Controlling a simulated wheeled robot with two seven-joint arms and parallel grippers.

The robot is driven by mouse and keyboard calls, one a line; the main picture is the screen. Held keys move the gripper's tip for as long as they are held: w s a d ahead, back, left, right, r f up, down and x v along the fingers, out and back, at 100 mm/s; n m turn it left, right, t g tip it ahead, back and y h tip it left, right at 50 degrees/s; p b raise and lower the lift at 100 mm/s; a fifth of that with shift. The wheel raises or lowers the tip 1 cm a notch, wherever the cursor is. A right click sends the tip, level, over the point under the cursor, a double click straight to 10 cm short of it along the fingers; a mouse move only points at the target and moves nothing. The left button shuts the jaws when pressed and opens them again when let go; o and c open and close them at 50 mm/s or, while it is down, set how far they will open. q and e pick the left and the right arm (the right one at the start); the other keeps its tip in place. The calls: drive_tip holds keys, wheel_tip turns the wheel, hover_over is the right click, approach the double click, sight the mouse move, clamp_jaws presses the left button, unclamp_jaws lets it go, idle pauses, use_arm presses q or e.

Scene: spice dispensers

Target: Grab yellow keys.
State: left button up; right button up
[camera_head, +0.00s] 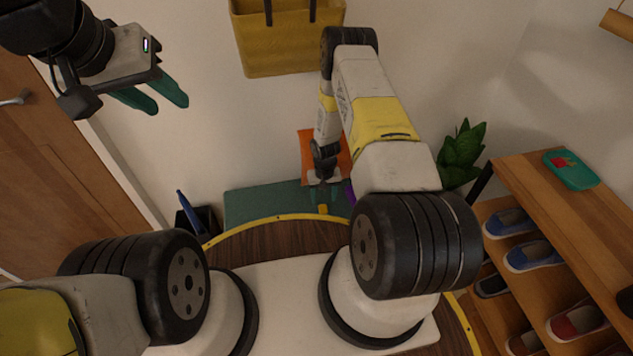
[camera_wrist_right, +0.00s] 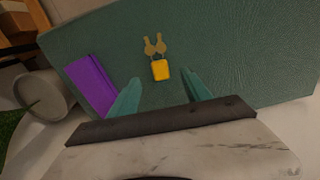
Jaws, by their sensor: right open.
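The yellow keys, a yellow tag with two brass-coloured keys, lie on a dark green surface and show in the right wrist view (camera_wrist_right: 160,70). In the head view the yellow tag (camera_head: 322,209) is small, just below my right gripper (camera_head: 324,194). My right gripper is open and empty. Its two green fingers show in the right wrist view (camera_wrist_right: 164,84), one on each side of the tag's line. The keys lie beyond the fingertips; the height gap is unclear. My left gripper (camera_head: 166,104) is raised at the upper left, its green fingers apart and empty.
A purple item (camera_wrist_right: 90,86) lies left of the keys on the green bench top (camera_head: 262,203). An orange item (camera_head: 311,141) is behind my right arm. A yellow bag (camera_head: 285,40) hangs above. A shoe rack (camera_head: 540,190) stands at right, a plant (camera_head: 463,150) beside it.

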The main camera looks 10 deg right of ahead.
sight(323, 210)
wheel_tip(323, 210, down, 7)
drive_tip(key=shift+d+f, duration=0.1)
clamp_jaws()
idle(0.4)
